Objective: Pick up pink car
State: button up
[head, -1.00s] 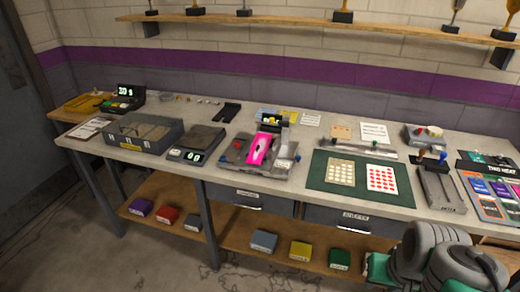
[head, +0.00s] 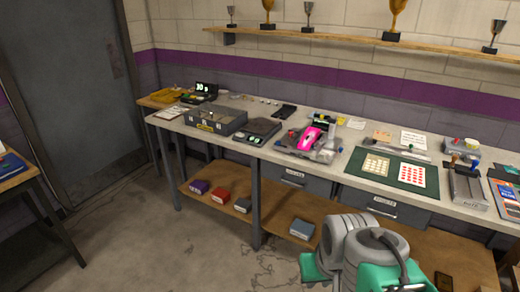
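A bright pink car (head: 310,138) sits in a grey fixture (head: 292,148) on the long workbench, right of the picture's middle in the head view. It is small here, and its exact contact with the fixture cannot be told. My folded arm, grey with green parts, shows at the bottom right, well in front of the bench. I cannot make out my gripper's fingers.
The workbench (head: 260,158) holds a grey bin (head: 215,121), a scale (head: 257,130) and a green mat (head: 358,170). Small boxes stand on the lower shelf (head: 270,219). Another table (head: 18,178) stands at left. The floor (head: 165,245) before the bench is clear.

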aim_at(310, 136)
jog(key=u, duration=0.65)
jog(key=i, duration=0.55)
jog(key=u, duration=0.8)
jog(key=i, duration=1.65)
jog(key=z, duration=1)
jog(key=i, duration=0.5)
jog(key=z, duration=0.5)
